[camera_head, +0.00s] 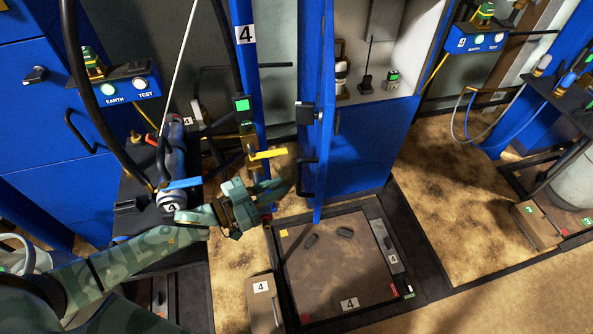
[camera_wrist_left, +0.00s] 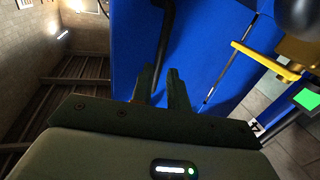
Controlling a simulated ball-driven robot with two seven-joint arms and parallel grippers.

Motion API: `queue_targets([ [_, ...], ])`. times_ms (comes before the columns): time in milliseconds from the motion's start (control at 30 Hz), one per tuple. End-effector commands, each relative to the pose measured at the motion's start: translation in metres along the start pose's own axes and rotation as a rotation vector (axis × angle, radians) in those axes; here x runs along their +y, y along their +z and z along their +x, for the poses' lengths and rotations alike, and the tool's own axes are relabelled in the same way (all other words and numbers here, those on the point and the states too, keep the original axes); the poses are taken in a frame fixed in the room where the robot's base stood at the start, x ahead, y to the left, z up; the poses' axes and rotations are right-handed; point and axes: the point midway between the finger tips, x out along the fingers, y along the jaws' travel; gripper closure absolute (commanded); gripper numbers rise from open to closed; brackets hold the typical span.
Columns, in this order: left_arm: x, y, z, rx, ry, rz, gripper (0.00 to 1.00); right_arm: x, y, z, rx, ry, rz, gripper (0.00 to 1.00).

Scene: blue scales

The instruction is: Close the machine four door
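The blue door (camera_head: 319,120) stands open, seen nearly edge-on in the head view, beside a blue cabinet with a pale interior (camera_head: 418,45). A dark bar handle (camera_head: 306,178) is on the door's left face. My left gripper (camera_head: 282,190) is just left of the handle. In the left wrist view, my left gripper's fingers (camera_wrist_left: 165,88) are apart and point at the blue panel (camera_wrist_left: 205,50). The dark handle (camera_wrist_left: 167,35) rises just beyond the fingertips; contact cannot be told. My right gripper is not in view.
A yellow lever (camera_head: 267,154) is close above my left gripper; it also shows in the wrist view (camera_wrist_left: 262,60). A pump-like cylinder (camera_head: 172,160) stands left. A framed floor panel (camera_head: 330,255) lies below the door. Radios (camera_head: 366,82) stand inside the cabinet.

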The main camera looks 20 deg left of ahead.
Motion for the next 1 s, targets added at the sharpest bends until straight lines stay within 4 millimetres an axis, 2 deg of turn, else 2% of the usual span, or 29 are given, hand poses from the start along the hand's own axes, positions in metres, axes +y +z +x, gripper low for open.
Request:
queue_targets([
  [200,0.0,0.002,0.039,0.003,0.001,0.0,0.83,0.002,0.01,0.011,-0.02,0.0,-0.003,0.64],
  [400,0.0,0.001,0.062,0.001,0.0,-0.001,0.83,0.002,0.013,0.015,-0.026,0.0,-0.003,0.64],
  [700,0.0,0.0,0.066,0.001,0.0,-0.001,0.83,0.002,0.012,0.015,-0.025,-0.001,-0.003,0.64],
  [767,0.0,0.0,0.066,0.001,0.0,-0.001,0.97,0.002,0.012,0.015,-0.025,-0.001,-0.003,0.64],
  [800,0.0,0.0,0.066,0.001,0.0,-0.001,1.0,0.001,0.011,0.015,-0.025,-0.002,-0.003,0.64],
  [1000,0.001,0.0,0.066,0.001,-0.002,-0.001,1.0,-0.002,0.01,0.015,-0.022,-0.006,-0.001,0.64],
])
